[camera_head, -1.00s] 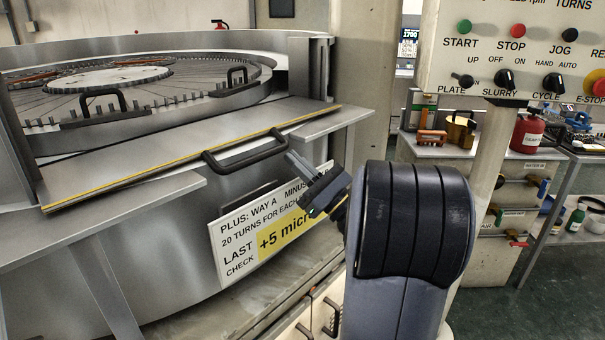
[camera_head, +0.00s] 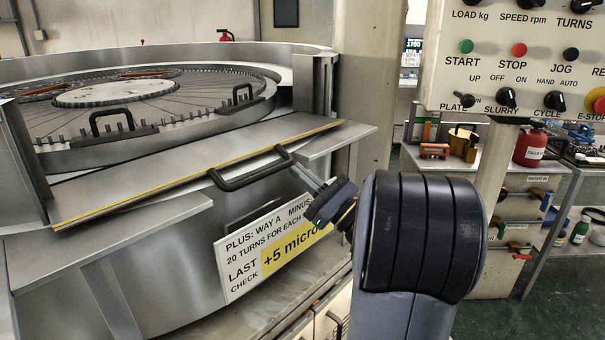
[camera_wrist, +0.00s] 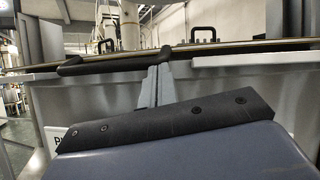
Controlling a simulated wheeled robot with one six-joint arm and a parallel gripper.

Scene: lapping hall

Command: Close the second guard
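A grey metal guard panel (camera_head: 165,188) with a yellow edge lies folded down, nearly flat, in front of the round lapping machine (camera_head: 130,157). Its black bar handle (camera_head: 250,178) is on the front side; the handle also shows in the wrist view (camera_wrist: 100,65). Whether this is the second guard I cannot tell. My gripper (camera_head: 297,172) is at the handle's right end, just in front of it. In the wrist view its fingers (camera_wrist: 152,87) are together and point up at the handle's end; I see nothing held. Whether they touch the handle is unclear.
Grey uprights (camera_head: 318,82) stand at the panel's ends, with a flat ledge (camera_head: 338,140) at the right. A sign (camera_head: 265,250) hangs below the panel. A control panel (camera_head: 515,75) is at the upper right. Two more black handles (camera_head: 110,115) stand on the machine's ring.

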